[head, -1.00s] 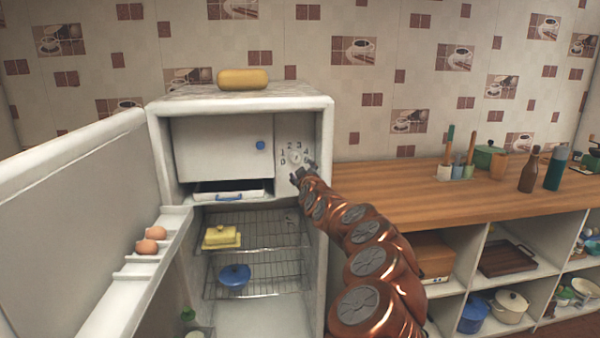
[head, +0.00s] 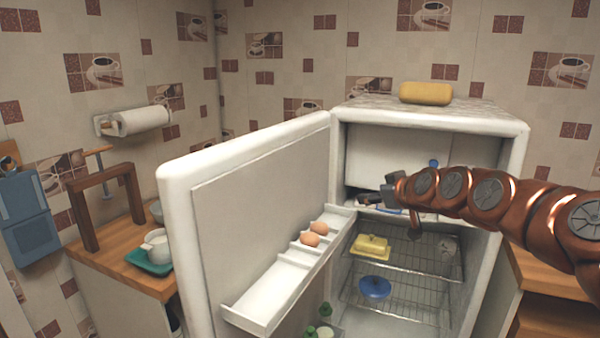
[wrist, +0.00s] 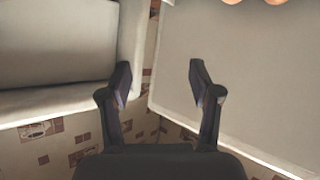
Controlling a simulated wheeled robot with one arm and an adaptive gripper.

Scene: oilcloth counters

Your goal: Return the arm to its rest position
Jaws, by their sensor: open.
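My copper-coloured arm (head: 490,195) reaches in from the right in the head view, across the front of the open fridge (head: 515,130). My gripper (head: 378,195) is in front of the freezer section at the top of the fridge, near the open door's inner side. In the wrist view my gripper (wrist: 158,80) is open, with its two dark fingers apart and nothing between them.
The fridge door (head: 250,220) stands wide open to the left, with two eggs (head: 314,235) on its shelf. A yellow butter dish (head: 371,246) and blue pot (head: 374,287) sit on the racks. A yellow object (head: 426,92) lies on top. A counter (head: 120,245) is at left.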

